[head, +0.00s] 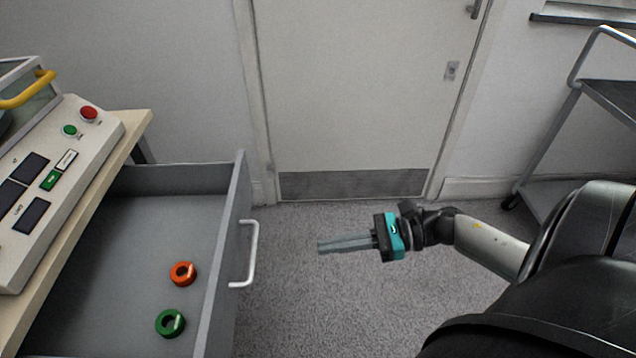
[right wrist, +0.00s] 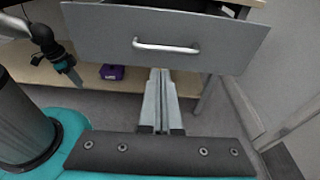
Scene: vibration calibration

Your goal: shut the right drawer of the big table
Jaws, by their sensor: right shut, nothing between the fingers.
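The right drawer (head: 110,215) of the big table (head: 139,122) is pulled wide open in the head view. Its grey front panel has a pale bar handle (head: 253,255), also seen in the right wrist view (right wrist: 166,47). My right gripper (head: 322,246) is shut and empty, its fingers pointing at the handle from the right with a clear gap between. In the right wrist view its fingertips (right wrist: 160,74) show below the handle. What seems to be my left gripper (right wrist: 62,62) hangs at the upper left of that view; its jaws are too small to read.
An orange ring (head: 183,273) and a green ring (head: 170,323) lie in the drawer. A control panel (head: 60,170) stands on the tabletop. A purple object (right wrist: 112,72) sits on the lower shelf. A cart (head: 570,125) stands at right, and the floor before the door is clear.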

